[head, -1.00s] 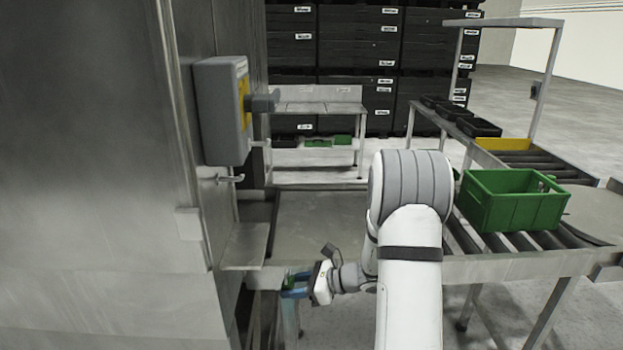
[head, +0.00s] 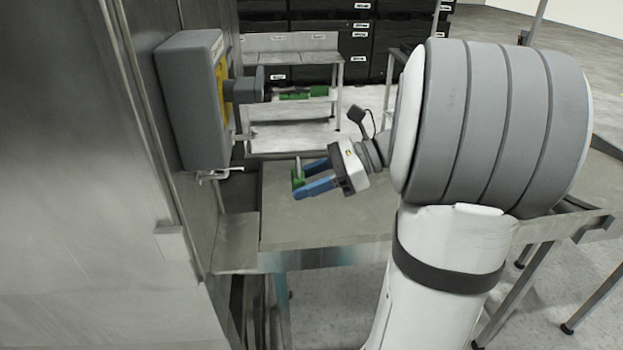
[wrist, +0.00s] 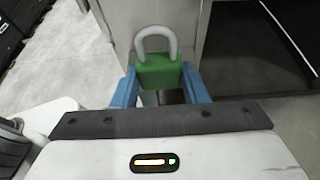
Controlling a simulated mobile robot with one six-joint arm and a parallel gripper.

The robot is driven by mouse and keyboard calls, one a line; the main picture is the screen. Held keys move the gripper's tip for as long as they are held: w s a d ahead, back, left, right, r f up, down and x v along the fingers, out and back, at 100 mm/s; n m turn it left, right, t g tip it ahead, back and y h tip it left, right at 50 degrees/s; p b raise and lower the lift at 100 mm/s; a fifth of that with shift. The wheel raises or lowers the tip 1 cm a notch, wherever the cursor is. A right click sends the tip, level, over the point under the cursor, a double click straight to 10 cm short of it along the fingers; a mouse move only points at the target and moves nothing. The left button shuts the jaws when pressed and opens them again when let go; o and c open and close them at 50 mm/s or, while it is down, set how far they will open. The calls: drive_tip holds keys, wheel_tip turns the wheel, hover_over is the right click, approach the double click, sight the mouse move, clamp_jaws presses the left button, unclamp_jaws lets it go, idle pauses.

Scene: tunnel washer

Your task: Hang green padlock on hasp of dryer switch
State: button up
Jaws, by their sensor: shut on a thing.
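The green padlock (wrist: 160,74) is held between the blue fingers of my gripper (wrist: 160,90) in the wrist view, its grey shackle pointing up. In the head view my gripper (head: 306,181) is shut on the padlock (head: 297,179), in the air to the right of and slightly below the dryer switch. The dryer switch (head: 190,110) is a grey box with a yellow face and a dark grey knob, fixed to the steel wall. A metal hook or rod (head: 222,174) sticks out below the box. I cannot tell if the hasp is open.
A steel table (head: 330,215) lies beneath my gripper, and a small steel ledge (head: 237,243) juts from the wall (head: 80,190). A shelf stand (head: 292,44) and black crates (head: 405,30) stand behind. The air between padlock and switch looks clear.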

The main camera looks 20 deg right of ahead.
drive_tip(key=w+a+r+p, duration=0.1)
drive_tip(key=w+a+r, duration=0.1)
drive_tip(key=a+r, duration=0.4)
drive_tip(key=shift+w+a+r+p, duration=0.25)
drive_tip(key=shift+a+p, duration=0.1)
drive_tip(key=shift+a, duration=0.65)
idle(1.3)
drive_tip(key=shift+f, duration=0.1)
idle(0.5)
drive_tip(key=o, duration=1.1)
